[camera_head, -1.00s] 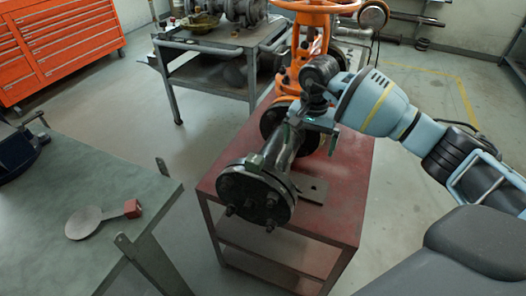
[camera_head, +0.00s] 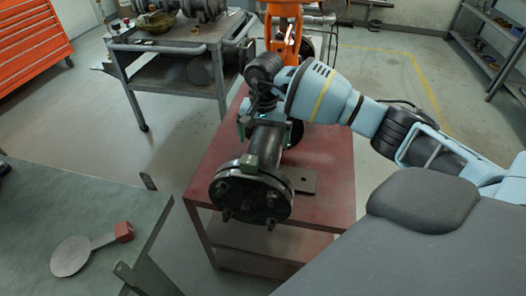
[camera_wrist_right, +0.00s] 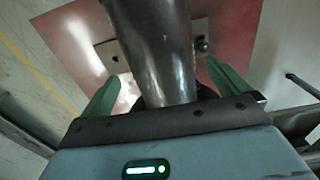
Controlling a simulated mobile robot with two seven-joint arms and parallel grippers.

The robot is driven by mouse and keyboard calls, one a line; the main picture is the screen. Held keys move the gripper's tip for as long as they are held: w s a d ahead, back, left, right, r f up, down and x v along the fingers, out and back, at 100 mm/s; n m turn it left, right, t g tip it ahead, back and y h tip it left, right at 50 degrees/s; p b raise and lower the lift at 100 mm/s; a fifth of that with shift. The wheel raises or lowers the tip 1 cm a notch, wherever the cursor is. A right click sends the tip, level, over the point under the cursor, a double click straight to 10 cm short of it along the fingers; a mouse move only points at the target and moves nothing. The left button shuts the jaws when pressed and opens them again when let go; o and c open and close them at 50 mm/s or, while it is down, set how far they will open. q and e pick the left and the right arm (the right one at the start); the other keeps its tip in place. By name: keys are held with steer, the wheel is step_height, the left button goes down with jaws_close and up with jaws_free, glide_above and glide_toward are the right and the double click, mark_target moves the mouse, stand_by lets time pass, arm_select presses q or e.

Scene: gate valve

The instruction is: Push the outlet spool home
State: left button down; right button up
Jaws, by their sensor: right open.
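The outlet spool (camera_head: 268,143) is a dark metal pipe lying above the red table, its bolted round end flange (camera_head: 248,196) facing me. Behind it stands the orange gate valve (camera_head: 284,36). My right gripper (camera_head: 252,138) hides the joint between spool and valve, so I cannot tell if they touch. In the right wrist view, the open green fingers (camera_wrist_right: 165,88) stand on either side of the spool pipe (camera_wrist_right: 158,45), with visible gaps beside it. My left gripper is not in view.
The red table (camera_head: 205,175) carries a flat metal plate (camera_head: 300,178) beside the spool. A green bench (camera_head: 60,205) with a red-handled disc (camera_head: 72,256) stands at left. A grey cart (camera_head: 170,45) is behind. Open floor lies between them.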

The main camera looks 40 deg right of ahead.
steer(key=shift+f, duration=3.05)
steer(key=shift+w, duration=0.1)
steer(key=c, duration=1.1)
